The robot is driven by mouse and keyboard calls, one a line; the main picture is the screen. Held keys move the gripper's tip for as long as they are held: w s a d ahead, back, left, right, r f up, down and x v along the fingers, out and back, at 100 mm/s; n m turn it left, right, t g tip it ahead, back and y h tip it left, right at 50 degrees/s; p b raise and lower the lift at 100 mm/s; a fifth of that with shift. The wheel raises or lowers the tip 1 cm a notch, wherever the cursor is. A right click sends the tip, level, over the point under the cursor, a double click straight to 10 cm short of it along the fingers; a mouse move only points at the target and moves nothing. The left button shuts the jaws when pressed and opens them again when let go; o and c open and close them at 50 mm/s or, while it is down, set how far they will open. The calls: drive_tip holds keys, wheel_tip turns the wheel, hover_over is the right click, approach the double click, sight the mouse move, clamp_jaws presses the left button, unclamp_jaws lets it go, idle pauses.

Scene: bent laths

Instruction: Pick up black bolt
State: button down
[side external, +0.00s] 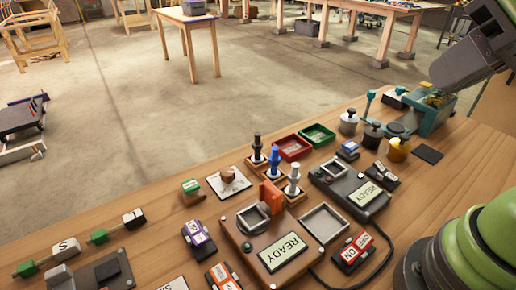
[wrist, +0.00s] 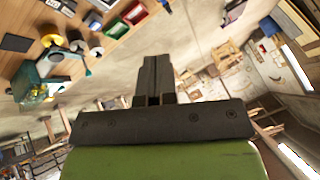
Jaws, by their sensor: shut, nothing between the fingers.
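The black bolt (side external: 257,147) stands upright on a small wooden base on the bench in the side view, at the back left of a blue bolt (side external: 274,160) and a pale grey bolt (side external: 293,178). I cannot make out the black bolt in the wrist view. My gripper (wrist: 156,62) shows in the wrist view with its dark fingers together and nothing between them. In the side view my arm's end is at the upper right, well away from the bolts; the fingers cannot be made out there.
Red (side external: 292,147) and green (side external: 317,134) trays lie behind the bolts. An orange upright part (side external: 271,196) and a READY box (side external: 283,252) stand in front. Several lidded pots and a teal container (side external: 436,118) are at the right.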

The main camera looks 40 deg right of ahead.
drive_tip(key=c, duration=0.9)
unclamp_jaws()
drive_tip(key=shift+c, duration=0.2)
